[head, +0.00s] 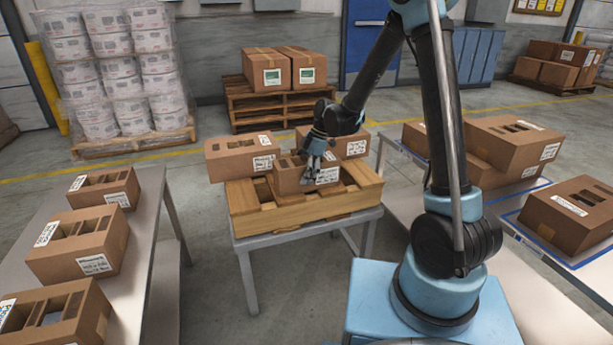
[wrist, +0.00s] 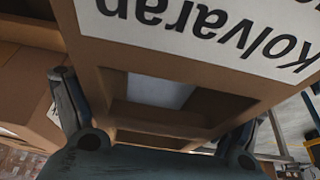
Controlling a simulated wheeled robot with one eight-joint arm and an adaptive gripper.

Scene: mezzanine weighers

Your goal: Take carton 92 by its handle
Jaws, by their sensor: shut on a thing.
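A small brown carton (head: 290,178) with a white label sits at the middle of the wooden pallet-like frame (head: 245,228) on a small grey table. My gripper (head: 312,170) is at its top right part, pointing down, and is shut on it. In the wrist view the carton (wrist: 110,60) fills the middle, with a rectangular opening and a large label reading "Kolvaran" upside down. My gripper's fingers (wrist: 158,115) stand on the left and right of the part around the opening. The number 92 cannot be read on any carton, and the fingertip contact is partly hidden.
A carton (head: 240,157) stands behind at left and another (head: 350,146) behind at right, both close to the held one. Cartons stand on the left table (head: 150,235) and the right table (head: 540,245). Open floor lies between the tables.

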